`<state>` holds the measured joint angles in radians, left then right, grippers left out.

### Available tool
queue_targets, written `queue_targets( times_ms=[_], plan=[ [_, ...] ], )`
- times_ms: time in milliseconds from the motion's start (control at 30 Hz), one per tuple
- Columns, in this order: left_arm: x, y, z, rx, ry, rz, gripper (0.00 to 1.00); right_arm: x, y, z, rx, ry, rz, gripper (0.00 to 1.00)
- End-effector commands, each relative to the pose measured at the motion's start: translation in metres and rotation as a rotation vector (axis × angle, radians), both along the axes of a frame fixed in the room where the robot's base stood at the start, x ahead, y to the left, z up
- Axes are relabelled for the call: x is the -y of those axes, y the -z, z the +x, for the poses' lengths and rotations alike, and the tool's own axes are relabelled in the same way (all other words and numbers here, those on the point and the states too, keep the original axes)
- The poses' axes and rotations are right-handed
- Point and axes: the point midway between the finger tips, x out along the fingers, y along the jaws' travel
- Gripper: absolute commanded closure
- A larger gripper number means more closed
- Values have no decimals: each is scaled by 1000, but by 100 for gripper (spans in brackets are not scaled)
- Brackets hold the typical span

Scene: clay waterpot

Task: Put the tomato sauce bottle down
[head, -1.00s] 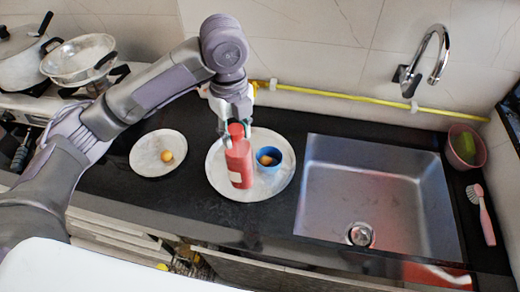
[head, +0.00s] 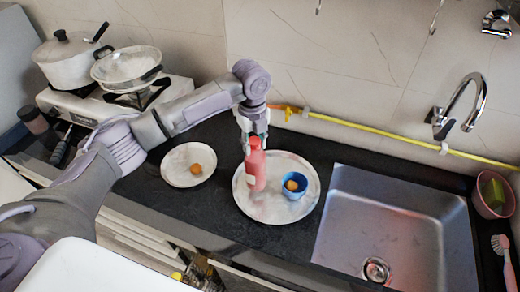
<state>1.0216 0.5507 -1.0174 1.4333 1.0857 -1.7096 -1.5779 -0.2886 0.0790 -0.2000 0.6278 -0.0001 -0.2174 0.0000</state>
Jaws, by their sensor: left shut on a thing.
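The red tomato sauce bottle (head: 256,172) is near upright over the left part of a large white round plate (head: 276,208). I cannot tell whether its base touches the plate. My left gripper (head: 254,140) comes from above and is shut on the top of the bottle; its fingers hide part of the cap. A blue cup (head: 293,190) with a small orange-brown round thing (head: 292,185) in it stands on the same plate, right of the bottle. My right gripper is out of view.
A smaller white plate (head: 176,177) with an orange-brown ball (head: 196,168) is to the left. The sink (head: 390,225) is to the right, the stove with pot (head: 68,62) and pan (head: 126,64) at far left. Dark counter (head: 215,212) between the plates is clear.

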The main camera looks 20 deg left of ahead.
Motion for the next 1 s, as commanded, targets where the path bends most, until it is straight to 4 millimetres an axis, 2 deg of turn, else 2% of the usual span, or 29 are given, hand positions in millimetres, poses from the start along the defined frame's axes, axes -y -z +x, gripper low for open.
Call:
queue_targets(
  times_ms=[100, 267, 400, 633, 667, 700, 800, 1000],
  plan=[
    [0, 15, -1, -4, 0, 2, 100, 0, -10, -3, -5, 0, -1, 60],
    [0, 31, -1, 0, 0, 0, 100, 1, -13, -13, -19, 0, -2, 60],
    [-1, 33, -1, 1, 0, -1, 100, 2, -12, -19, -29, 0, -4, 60],
    [0, 36, -1, 0, 0, 0, 100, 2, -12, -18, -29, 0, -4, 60],
    [-1, 37, -1, -2, 0, 1, 60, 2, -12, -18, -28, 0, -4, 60],
    [0, 37, -1, -2, 0, 1, 54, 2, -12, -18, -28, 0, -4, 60],
    [0, 36, -1, -2, 0, 1, 37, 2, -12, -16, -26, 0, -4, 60],
    [-1, 36, -1, -2, 0, 1, 37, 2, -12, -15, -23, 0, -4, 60]
  ],
)
